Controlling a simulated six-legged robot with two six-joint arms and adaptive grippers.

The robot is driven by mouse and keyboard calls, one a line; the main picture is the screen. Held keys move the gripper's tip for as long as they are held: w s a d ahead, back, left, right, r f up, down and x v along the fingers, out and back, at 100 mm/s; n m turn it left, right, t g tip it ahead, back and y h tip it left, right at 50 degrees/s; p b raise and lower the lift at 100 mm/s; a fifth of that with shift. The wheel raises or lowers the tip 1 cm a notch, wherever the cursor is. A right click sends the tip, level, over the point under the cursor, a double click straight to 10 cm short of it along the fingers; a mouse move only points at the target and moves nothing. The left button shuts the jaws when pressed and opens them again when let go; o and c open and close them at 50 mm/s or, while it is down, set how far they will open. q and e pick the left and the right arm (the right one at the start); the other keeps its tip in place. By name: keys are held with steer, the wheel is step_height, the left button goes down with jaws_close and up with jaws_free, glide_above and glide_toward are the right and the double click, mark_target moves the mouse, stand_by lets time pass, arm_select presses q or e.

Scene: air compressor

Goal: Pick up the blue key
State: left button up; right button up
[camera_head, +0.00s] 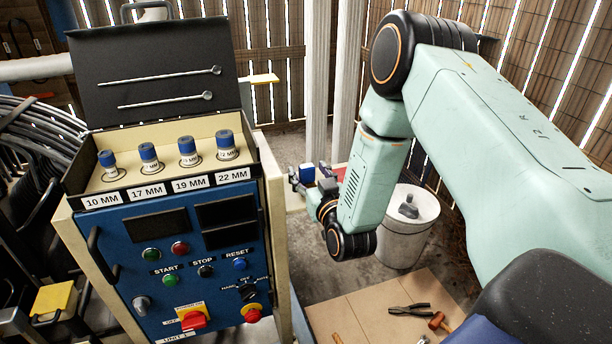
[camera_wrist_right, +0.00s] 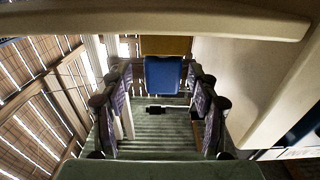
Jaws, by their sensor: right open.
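A blue block-shaped piece, which looks like the blue key (camera_wrist_right: 163,74), is in the right wrist view, just below a yellow-brown surface. It lies between the tips of my right gripper (camera_wrist_right: 160,75), with a gap on each side. In the head view the same gripper (camera_head: 308,175) is right of the control cabinet, its fingers apart around a small blue patch (camera_head: 307,173). My right gripper is open and looks empty. The far side of the blue piece is hidden. My left gripper is not in view.
The blue control cabinet (camera_head: 150,285), with several blue-topped sockets (camera_head: 149,153) in a tray, stands left of my right arm. A white bucket (camera_head: 405,240) stands behind the arm. Pliers (camera_head: 410,309) and a hammer (camera_head: 438,321) lie on a tan board at the lower right.

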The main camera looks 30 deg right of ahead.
steer(key=shift+w+r, duration=0.15)
steer(key=shift+w, duration=0.25)
steer(key=shift+w+f, duration=0.2)
steer(key=shift+w, duration=0.05)
steer(key=shift+c, duration=0.6)
steer(key=shift+s+r, duration=0.15)
steer(key=shift+s, duration=0.05)
steer(key=c, duration=0.6)
steer(key=shift+w, duration=0.1)
steer(key=c, duration=0.5)
steer(key=shift+c, duration=0.2)
